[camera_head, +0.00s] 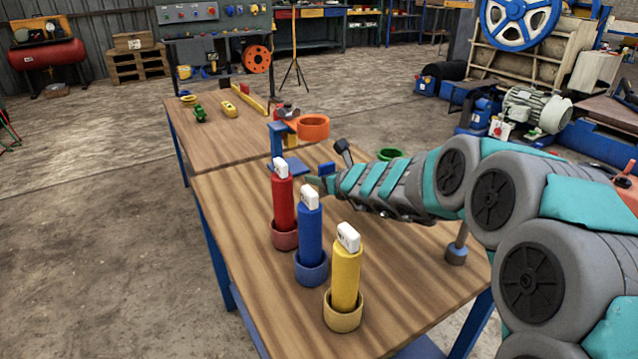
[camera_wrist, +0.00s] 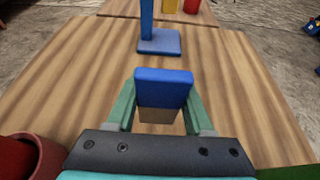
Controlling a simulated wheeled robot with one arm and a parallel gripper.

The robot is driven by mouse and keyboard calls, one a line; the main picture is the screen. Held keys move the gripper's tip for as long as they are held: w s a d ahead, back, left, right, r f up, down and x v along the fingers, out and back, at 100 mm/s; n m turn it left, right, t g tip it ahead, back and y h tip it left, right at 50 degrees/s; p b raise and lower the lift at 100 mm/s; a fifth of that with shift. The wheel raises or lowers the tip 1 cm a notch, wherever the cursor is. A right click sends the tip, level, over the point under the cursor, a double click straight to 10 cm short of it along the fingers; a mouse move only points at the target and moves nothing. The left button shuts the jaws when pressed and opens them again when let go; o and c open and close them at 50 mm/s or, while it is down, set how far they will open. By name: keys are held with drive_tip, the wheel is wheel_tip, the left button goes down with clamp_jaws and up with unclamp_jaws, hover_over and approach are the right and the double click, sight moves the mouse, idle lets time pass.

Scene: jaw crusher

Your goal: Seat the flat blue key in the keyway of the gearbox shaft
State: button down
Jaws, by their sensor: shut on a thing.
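My gripper (camera_wrist: 160,108) is shut on the flat blue key (camera_wrist: 163,84). The key is a blue block with a brownish lower face, between the two green fingers, above the wooden table. In the head view my gripper (camera_head: 317,182) is over the far part of the near table, with a small blue piece of the key (camera_head: 326,169) showing at its tip. I cannot make out the gearbox shaft or its keyway for certain in either view.
Red (camera_head: 282,203), blue (camera_head: 308,235) and yellow (camera_head: 346,278) cylinders stand in cups on the near table.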

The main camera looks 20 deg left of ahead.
drive_tip(key=shift+w+a+r, duration=0.1)
drive_tip(key=shift+w+a, duration=0.1)
drive_tip(key=shift+w+a+f, duration=0.15)
drive_tip(key=shift+f, duration=1.7)
drive_tip(key=shift+f, duration=0.1)
drive_tip(key=shift+c, duration=1.4)
unclamp_jaws()
